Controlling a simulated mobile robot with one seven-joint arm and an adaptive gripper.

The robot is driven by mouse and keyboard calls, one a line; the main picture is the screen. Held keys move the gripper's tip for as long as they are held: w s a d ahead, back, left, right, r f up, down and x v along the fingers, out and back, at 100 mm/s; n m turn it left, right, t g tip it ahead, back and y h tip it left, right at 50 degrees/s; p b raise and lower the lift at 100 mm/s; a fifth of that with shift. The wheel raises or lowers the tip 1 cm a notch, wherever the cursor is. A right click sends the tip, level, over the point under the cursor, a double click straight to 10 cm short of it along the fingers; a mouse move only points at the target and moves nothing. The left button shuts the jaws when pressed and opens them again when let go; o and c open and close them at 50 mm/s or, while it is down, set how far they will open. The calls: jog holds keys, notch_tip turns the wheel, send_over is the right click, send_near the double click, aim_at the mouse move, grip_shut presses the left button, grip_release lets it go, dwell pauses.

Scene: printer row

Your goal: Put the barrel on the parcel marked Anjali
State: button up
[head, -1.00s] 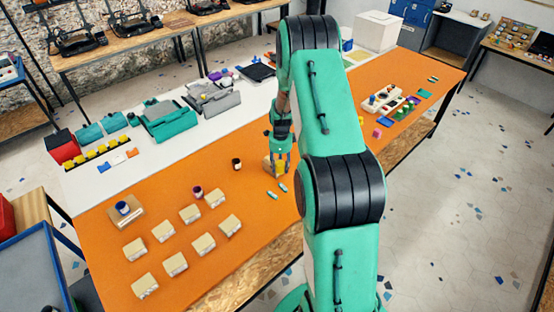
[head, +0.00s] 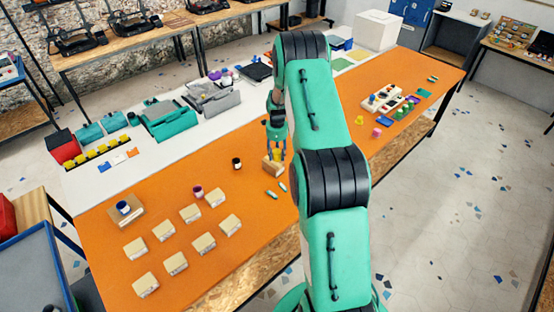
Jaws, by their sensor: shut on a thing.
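My gripper (head: 276,148) is shut on a small yellow thing (head: 276,155), probably the barrel, pointing down above the orange table top. A tan wooden block (head: 273,168) lies just below it; I cannot tell whether they touch.
A purple-and-white jar (head: 197,191) stands by the back parcels. A dark jar (head: 236,163) stands nearer my gripper, and a blue one (head: 122,208) on a wooden board. Two teal pieces (head: 272,195) lie front of the block. Orange surface (head: 245,200) between is clear.

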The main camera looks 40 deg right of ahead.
aim_at(277, 158)
jog(key=shift+f, duration=1.75)
jog(key=shift+f, duration=0.15)
jog(key=o, duration=1)
notch_tip(277, 158, up, 12)
jog(key=shift+r, duration=0.15)
